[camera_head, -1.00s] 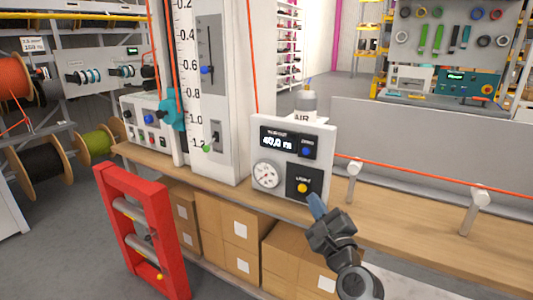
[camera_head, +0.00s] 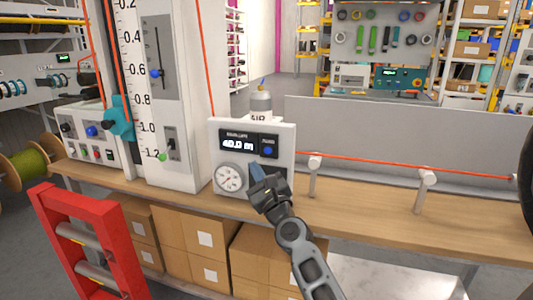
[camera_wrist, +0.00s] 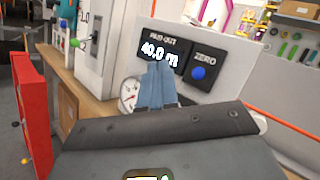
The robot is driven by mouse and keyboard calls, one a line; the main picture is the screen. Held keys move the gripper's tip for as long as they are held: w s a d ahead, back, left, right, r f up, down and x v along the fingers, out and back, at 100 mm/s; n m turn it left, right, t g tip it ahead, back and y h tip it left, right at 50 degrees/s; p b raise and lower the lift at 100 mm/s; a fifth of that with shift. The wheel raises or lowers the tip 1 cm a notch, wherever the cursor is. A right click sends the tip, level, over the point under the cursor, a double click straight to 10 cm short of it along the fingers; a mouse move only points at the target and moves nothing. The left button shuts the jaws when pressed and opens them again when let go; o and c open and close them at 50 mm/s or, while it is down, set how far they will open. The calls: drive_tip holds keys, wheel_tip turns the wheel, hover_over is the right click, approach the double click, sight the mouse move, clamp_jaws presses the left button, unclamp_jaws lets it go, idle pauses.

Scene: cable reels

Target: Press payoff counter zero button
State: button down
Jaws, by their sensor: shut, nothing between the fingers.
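The payoff counter is a pale box on the bench with a lit display (camera_head: 238,143) reading 40.0 m. Its blue zero button (camera_head: 268,151) sits right of the display. In the wrist view the display (camera_wrist: 160,52) is labelled PAID OUT, and the blue button (camera_wrist: 199,73) lies under the word ZERO. My gripper (camera_head: 256,170) is shut and empty, in front of the box's lower face, below and left of the button. In the wrist view its blue fingers (camera_wrist: 155,88) are left of the button and lower. The yellow button on the lower panel is hidden behind my gripper.
A round gauge (camera_head: 230,179) is left of my gripper. A tall scale column (camera_head: 180,100) stands left of the box. A red roller frame (camera_head: 85,240) is at front left. An orange line (camera_head: 400,168) runs over posts at right. An air bottle (camera_head: 260,104) stands behind the box.

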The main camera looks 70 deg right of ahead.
drive_tip(key=shift+w+d+b, duration=0.15)
drive_tip(key=shift+d+b, duration=0.6)
drive_tip(key=shift+d, duration=1.25)
drive_tip(key=shift+w+d+b, duration=0.1)
drive_tip(key=shift+d+b, duration=0.6)
drive_tip(key=shift+d, duration=1.25)
drive_tip(key=shift+d, duration=0.2)
drive_tip(key=shift+d, duration=0.25)
drive_tip(key=shift+w+d+b, duration=0.1)
drive_tip(key=shift+d+b, duration=0.25)
drive_tip(key=shift+d, duration=0.05)
drive_tip(key=shift+a, duration=0.15)
drive_tip(key=shift+a+p, duration=0.45)
drive_tip(key=shift+a, duration=0.25)
drive_tip(key=a, duration=0.1)
drive_tip(key=a+p, duration=0.1)
drive_tip(key=a, duration=0.1)
drive_tip(key=a+p, duration=0.1)
drive_tip(key=a, duration=0.1)
drive_tip(key=shift+s, duration=0.3)
